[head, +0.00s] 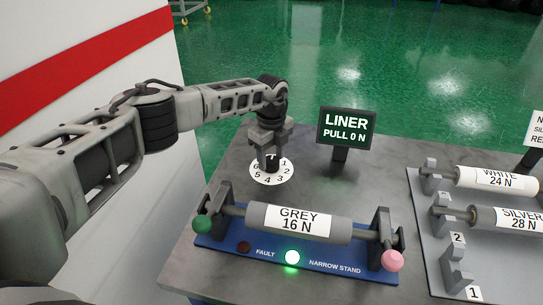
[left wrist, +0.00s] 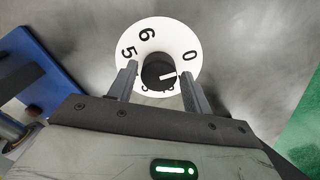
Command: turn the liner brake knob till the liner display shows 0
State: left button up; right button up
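The liner display (head: 345,128) stands upright on a post and reads "LINER PULL 0 N". The liner brake knob (left wrist: 155,70) is dark and round, with a white mark pointing right in the left wrist view. It sits on a white numbered dial (head: 287,173), part of which my fingers hide. My left gripper (head: 270,153) points down over the knob, one finger on each side. In the left wrist view the fingers look slightly apart from the knob, so the gripper appears open around it. My right gripper is not in view.
A grey roll (head: 262,217) marked 16 N lies on the blue narrow stand (head: 225,246), close in front of the dial. Its green lamp (head: 292,257) is lit; the fault lamp is dark. White (head: 468,175) and silver (head: 483,216) rolls lie on a grey rack at right.

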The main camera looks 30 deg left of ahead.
aim_at(271, 160)
pick_arm(q)
jog(key=shift+o, duration=0.5)
notch_tip(271, 160, up, 16)
jog(key=b, duration=0.2)
dwell(0.4)
